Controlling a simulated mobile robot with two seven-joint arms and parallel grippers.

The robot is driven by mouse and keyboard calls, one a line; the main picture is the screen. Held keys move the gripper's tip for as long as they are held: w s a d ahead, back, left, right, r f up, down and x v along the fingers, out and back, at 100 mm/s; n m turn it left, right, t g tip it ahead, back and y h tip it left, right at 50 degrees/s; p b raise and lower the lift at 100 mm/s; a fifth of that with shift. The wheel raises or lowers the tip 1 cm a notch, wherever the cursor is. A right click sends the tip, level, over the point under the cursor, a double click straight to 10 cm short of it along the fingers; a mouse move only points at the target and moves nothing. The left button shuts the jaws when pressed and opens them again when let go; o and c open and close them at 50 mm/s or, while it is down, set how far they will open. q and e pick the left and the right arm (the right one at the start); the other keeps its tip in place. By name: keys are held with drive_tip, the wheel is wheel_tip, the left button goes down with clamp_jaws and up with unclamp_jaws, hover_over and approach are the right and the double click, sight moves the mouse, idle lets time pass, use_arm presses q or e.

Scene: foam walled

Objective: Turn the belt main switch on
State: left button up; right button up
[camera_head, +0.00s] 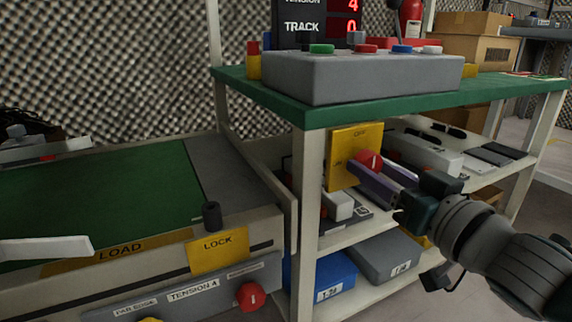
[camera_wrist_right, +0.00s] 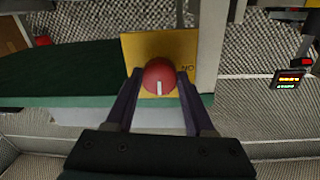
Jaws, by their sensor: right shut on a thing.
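The belt main switch is a red round knob (camera_head: 369,160) on a yellow plate (camera_head: 342,170), fixed under the green bench top at its front corner post. OFF is printed at the plate's top. The knob's white mark points up toward OFF in the head view. In the right wrist view, which is turned over, the knob (camera_wrist_right: 159,76) sits between the fingers, its mark points down, and ON shows at the plate's right. My right gripper (camera_head: 374,177), with purple fingers, is shut on the knob from both sides. My left gripper is not in view.
A grey button box (camera_head: 360,78) stands on the green bench top (camera_head: 300,108). Shelves below hold a blue bin (camera_head: 322,275) and a grey bin (camera_head: 383,258). At left is a belt machine with a LOCK plate (camera_head: 217,252) and another red knob (camera_head: 250,296).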

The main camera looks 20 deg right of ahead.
clamp_jaws()
drive_tip(key=shift+n, duration=0.3)
drive_tip(key=n, duration=0.2)
drive_tip(key=shift+n, duration=0.4)
drive_tip(key=n, duration=0.5)
drive_tip(key=shift+d+f+n+p, duration=0.1)
drive_tip(key=shift+n+p, duration=0.2)
drive_tip(key=n, duration=0.6)
drive_tip(key=shift+t+y, duration=0.3)
drive_tip(key=shift+y, duration=0.1)
drive_tip(key=shift+n+b, duration=0.4)
drive_tip(key=shift+n, duration=1.4)
